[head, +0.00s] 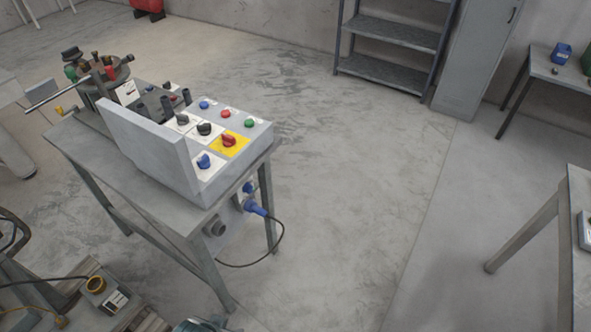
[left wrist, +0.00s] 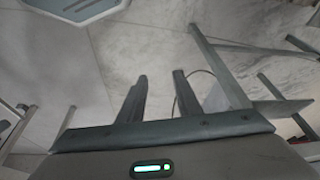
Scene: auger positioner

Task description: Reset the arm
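The positioner stands on a grey metal table (head: 75,150) at the left of the head view. Its round turret (head: 115,72) carries a long metal rod (head: 58,95) pointing left, with red, green and black parts around it. In front is a light grey control box (head: 150,150) with blue, red, green and black knobs and a red switch on a yellow plate (head: 229,141). My left gripper (left wrist: 159,76) shows only in the left wrist view, its two fingers apart with nothing between them. It is over the floor, away from the positioner's controls. My right gripper is in neither view.
A blue plug and black cable (head: 270,235) hang from the table's front side. Shelves (head: 390,70) and a cabinet (head: 475,65) stand at the back. The middle floor is clear.

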